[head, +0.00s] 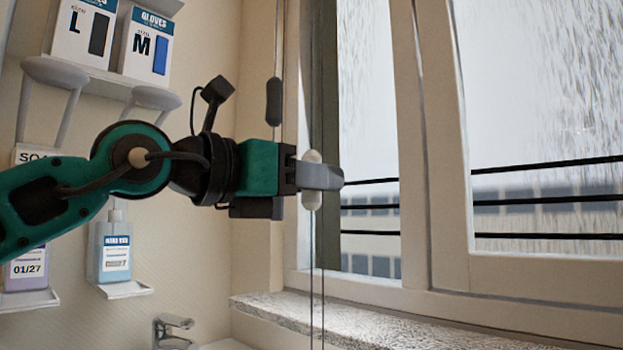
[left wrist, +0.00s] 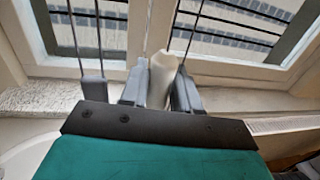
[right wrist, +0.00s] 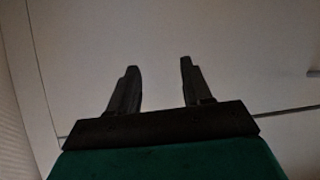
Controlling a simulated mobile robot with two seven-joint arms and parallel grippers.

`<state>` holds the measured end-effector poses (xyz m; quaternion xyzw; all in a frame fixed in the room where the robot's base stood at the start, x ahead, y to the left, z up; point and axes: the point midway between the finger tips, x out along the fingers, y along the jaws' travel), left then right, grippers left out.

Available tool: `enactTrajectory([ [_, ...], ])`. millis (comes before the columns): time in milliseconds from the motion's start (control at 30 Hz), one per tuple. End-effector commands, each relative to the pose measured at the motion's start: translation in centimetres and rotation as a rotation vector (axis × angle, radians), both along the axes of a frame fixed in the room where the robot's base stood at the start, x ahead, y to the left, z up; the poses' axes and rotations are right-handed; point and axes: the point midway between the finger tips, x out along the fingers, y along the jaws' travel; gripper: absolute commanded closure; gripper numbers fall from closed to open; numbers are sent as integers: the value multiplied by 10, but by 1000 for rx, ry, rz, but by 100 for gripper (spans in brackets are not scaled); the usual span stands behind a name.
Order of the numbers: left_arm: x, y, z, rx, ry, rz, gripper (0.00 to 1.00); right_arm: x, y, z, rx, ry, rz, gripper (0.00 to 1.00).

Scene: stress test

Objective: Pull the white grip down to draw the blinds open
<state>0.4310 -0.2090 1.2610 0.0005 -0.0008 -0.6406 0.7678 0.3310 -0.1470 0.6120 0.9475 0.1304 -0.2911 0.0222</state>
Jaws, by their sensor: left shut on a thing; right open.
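The white grip (head: 312,201) hangs on thin cords beside the window in the head view. My left gripper (head: 320,178) is shut around its middle, with the white ends showing above and below the grey fingers. In the left wrist view the white grip (left wrist: 162,76) stands between the two fingers of the left gripper (left wrist: 160,92). My right gripper (right wrist: 159,68) is open and empty in its own wrist view, and it does not show in the head view. No blind slats are clearly visible.
A dark grey grip (head: 273,102) hangs on another cord just left of the white one. The window frame (head: 420,150) is close on the right, above a speckled sill (head: 340,325). Shelves with glove boxes (head: 146,45), a blue bottle (head: 112,250) and a tap (head: 172,330) are left.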

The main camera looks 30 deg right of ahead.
Motion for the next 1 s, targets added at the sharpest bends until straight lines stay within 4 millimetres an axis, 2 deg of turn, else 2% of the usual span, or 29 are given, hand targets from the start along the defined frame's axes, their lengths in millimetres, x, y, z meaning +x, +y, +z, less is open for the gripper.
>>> enactTrajectory([
  [167,0,0,-1,3,0,0,100,1,1,3,3,-4,0,51],
  [200,0,0,-1,3,0,0,66,1,1,3,3,-4,0,51],
  [367,0,0,0,2,-1,0,51,1,1,3,4,-5,-1,51],
  [600,0,1,0,1,0,0,51,1,2,3,7,-6,-3,51],
  [733,-1,10,0,-1,0,1,51,1,2,1,7,-5,-3,51],
  [867,-4,32,-1,0,-1,3,51,1,2,-2,7,-2,-2,51],
  [1000,-10,64,0,-1,0,4,51,0,3,-4,6,5,0,51],
])
